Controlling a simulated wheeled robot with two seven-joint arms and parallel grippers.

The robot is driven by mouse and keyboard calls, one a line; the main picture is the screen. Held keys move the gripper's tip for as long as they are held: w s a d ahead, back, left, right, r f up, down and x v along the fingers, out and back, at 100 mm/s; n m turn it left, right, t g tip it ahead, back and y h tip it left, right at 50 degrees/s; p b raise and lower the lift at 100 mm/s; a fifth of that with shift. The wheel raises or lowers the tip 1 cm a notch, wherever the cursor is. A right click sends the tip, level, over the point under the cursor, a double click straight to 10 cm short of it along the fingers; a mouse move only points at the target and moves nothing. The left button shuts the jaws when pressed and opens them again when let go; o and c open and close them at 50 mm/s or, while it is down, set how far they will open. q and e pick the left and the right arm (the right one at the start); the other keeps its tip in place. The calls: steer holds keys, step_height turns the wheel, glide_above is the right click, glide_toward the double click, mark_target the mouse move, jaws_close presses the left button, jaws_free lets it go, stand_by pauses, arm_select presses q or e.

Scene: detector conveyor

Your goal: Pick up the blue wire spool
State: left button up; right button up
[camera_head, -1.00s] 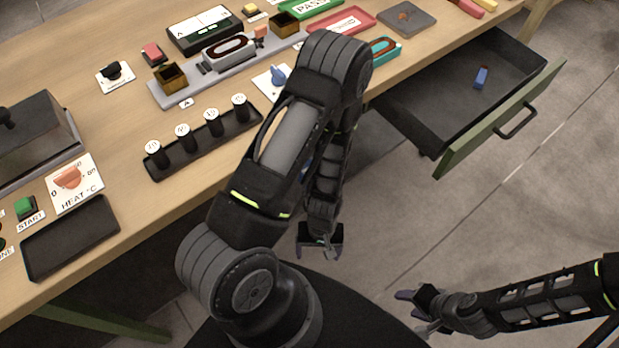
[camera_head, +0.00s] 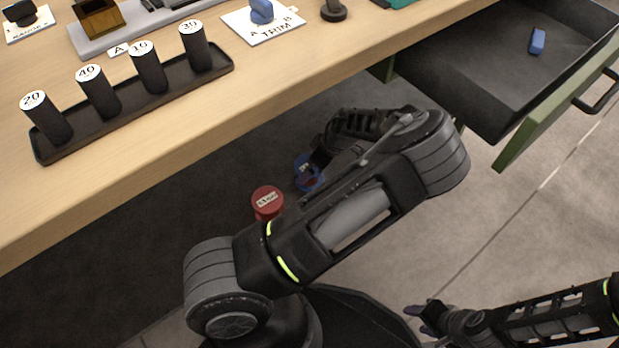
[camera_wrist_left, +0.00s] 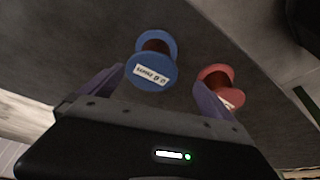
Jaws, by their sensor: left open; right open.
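The blue wire spool (camera_head: 303,180) is on the dark floor under the table, partly hidden by my left arm in the head view. In the left wrist view the blue spool (camera_wrist_left: 152,70) stands out beyond my open left gripper (camera_wrist_left: 159,78), in line with the gap between its fingers. It has a white label and a dark reddish winding. My left fingers are hard to make out in the head view. My right gripper (camera_head: 420,320) is open and empty at the lower right, far from the spool.
A red spool (camera_head: 267,198) is on the floor beside the blue one; it also shows near the right-hand finger in the left wrist view (camera_wrist_left: 212,76). The table edge runs above them. An open drawer (camera_head: 470,90) with a small blue block (camera_head: 537,41) juts out at the upper right.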

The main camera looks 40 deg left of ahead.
arm_select(q)
steer(key=shift+f, duration=0.1)
steer(key=shift+b+x, duration=0.5)
steer(key=shift+x, duration=0.4)
steer(key=shift+s+a+f, duration=0.1)
steer(key=shift+s+f, duration=0.15)
steer(key=shift+f, duration=0.15)
steer(key=shift+w, duration=0.1)
steer(key=b+x, duration=0.3)
steer(key=x, duration=0.1)
steer(key=shift+w+f, duration=0.1)
steer(key=shift+f, duration=0.5)
steer(key=shift+c, duration=0.2)
